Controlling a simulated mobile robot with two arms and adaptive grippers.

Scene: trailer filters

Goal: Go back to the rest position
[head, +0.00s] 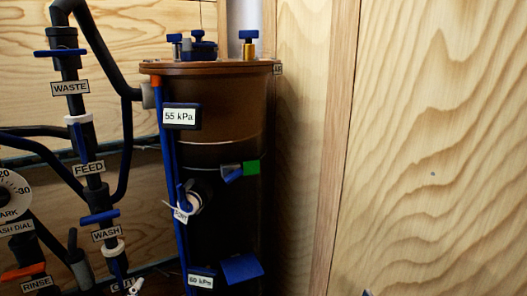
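Neither my left nor my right gripper shows in the head view, so I cannot see whether they hold anything. A brown cylindrical filter vessel (215,110) stands upright left of centre, against the wooden wall. It has a flat lid (211,69) with blue knobs on top. Displays on it read 55 kPa (180,116) and, lower down, what looks like 60 kPa (201,282).
Black pipes left of the vessel carry valves labelled WASTE (70,88), FEED (89,169) and WASH (106,233). A white dial (14,196) and a RINSE label (34,284) are at the left edge. A bare wooden wall (430,150) fills the right side.

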